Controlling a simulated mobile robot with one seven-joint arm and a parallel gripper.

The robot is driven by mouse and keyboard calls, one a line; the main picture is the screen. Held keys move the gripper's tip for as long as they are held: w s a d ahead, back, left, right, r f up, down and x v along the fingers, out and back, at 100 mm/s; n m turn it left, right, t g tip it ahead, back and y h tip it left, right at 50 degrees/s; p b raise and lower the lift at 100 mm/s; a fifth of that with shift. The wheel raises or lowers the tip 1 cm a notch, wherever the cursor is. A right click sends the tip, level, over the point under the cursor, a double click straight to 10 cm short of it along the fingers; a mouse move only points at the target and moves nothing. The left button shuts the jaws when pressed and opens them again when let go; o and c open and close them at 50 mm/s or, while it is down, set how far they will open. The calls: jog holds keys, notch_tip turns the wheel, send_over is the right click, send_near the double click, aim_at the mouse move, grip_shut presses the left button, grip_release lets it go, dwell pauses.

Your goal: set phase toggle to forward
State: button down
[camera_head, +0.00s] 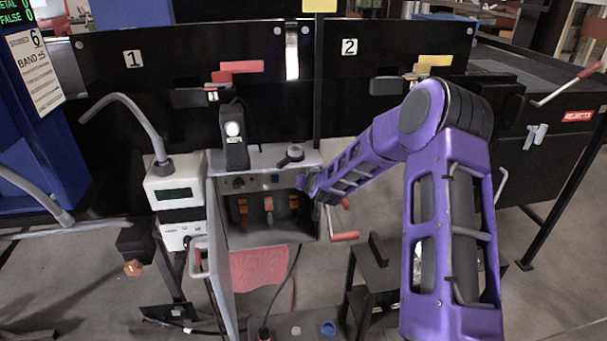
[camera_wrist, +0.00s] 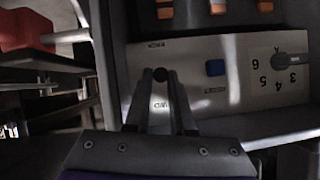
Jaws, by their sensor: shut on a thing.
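The phase toggle, a small lever with a dark round knob (camera_wrist: 160,74), shows in the wrist view on a pale panel (camera_wrist: 240,95). My gripper (camera_wrist: 163,82) has its two fingers close on either side of it and is shut on it. A label below the knob is partly covered by the fingers and too blurred to read. In the head view my gripper (camera_head: 303,182) is at the right end of the panel inside the open cabinet (camera_head: 270,238). The toggle is hidden there, and its setting cannot be told.
A blue button (camera_wrist: 215,67) and a numbered dial (camera_wrist: 290,62) sit beside the toggle on the panel. Several orange-handled switches (camera_head: 268,204) are lower in the cabinet. Its open door (camera_head: 222,260) stands at left; a red-handled lever (camera_head: 344,236) projects at right.

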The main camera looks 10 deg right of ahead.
jog(key=shift+w+r+g+p, duration=0.1)
jog(key=shift+r+g+p, duration=0.2)
jog(key=shift+g+p, duration=0.35)
jog(key=shift+f, duration=0.1)
jog(key=c, duration=0.8)
grip_release()
jog(key=shift+o, duration=0.2)
jog(key=v, duration=1.7)
jog(key=shift+r, duration=0.4)
jog(key=shift+d, duration=0.1)
